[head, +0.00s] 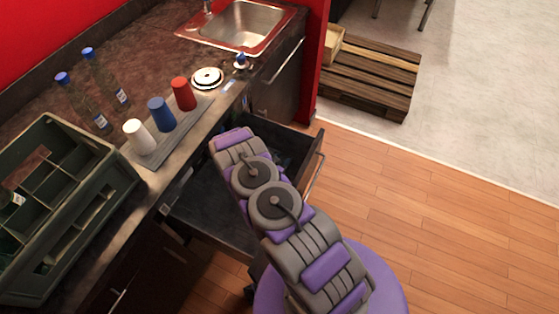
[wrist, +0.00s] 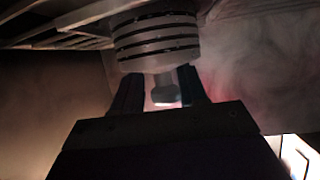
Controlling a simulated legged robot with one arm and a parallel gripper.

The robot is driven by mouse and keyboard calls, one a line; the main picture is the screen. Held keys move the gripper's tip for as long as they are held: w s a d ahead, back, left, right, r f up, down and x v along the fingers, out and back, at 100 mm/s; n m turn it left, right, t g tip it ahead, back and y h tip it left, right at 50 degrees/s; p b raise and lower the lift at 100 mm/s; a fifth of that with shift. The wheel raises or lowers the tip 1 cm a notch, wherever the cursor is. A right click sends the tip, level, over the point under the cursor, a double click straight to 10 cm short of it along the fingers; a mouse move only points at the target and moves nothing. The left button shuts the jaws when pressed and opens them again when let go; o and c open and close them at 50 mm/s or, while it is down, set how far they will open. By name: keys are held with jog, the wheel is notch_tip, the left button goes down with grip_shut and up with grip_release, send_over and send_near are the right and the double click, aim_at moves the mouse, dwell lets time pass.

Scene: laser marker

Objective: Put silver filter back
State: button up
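A ribbed grey-silver cylinder with a short stem, which looks like the silver filter (wrist: 157,42), is upright in the wrist view. My gripper (wrist: 162,80) is just below it, with one dark finger on each side of the stem. The right finger looks close against the stem; a thin gap seems to show on the left. I cannot tell whether the fingers press on it. In the head view my arm reaches over the open drawer, and the gripper and filter are hidden from sight.
The open dark drawer (head: 205,208) lies under the arm. On the counter stand a tray with white (head: 139,136), blue (head: 161,114) and red (head: 183,94) cups, two bottles, a green crate (head: 118,185) and a sink (head: 240,25). A slatted surface (wrist: 75,20) is overhead in the wrist view.

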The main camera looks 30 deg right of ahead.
jog(key=shift+o, duration=1)
jog(key=shift+a+r, duration=0.3)
jog(key=shift+a, duration=0.4)
jog(key=p+v, duration=0.2)
jog(key=v, duration=0.9)
jog(key=shift+s, duration=0.25)
jog(key=shift+r, duration=0.1)
